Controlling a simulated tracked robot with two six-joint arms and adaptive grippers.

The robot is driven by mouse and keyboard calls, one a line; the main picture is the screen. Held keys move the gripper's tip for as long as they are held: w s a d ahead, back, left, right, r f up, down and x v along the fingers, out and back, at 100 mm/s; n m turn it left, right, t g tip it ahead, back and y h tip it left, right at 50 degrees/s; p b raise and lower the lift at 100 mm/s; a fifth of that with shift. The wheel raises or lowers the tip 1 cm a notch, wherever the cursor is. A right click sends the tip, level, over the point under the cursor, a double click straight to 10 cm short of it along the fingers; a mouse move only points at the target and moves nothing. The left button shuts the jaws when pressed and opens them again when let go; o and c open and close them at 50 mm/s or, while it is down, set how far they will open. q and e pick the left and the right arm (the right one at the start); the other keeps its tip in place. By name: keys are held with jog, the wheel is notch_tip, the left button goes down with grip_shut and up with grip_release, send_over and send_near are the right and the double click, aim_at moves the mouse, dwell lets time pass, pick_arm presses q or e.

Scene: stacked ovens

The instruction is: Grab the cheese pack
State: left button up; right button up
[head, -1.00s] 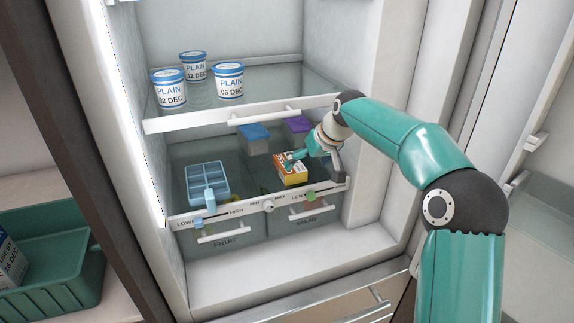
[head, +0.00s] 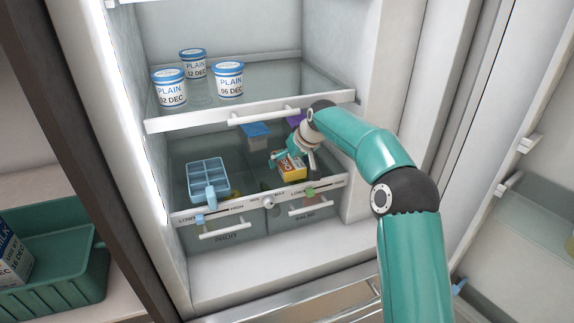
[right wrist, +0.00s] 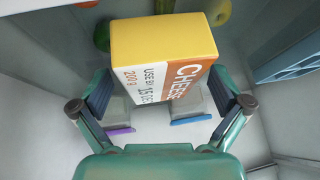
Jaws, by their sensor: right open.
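The cheese pack (head: 293,172), a small yellow box with orange and white sides, sits on the lower glass shelf above the drawers. In the right wrist view the cheese pack (right wrist: 165,55) shows its "CHEESE" and "USE BY" lettering. My right gripper (head: 286,157) reaches over it from the back right. In the right wrist view my right gripper (right wrist: 160,92) is open, with one finger on each side of the near part of the pack. A gap shows beside the pack on both sides. My left gripper is not in view.
Behind the pack stand a blue-lidded container (head: 254,132) and a purple-lidded one (head: 296,119). A blue ice tray (head: 207,181) lies to the left. The upper shelf (head: 285,115) with plain tubs (head: 228,82) hangs above. A green crate (head: 50,292) stands outside.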

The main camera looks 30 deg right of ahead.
jog(key=shift+c, duration=0.2)
jog(key=c, duration=1.3)
jog(key=shift+c, duration=0.2)
jog(key=shift+r, duration=0.15)
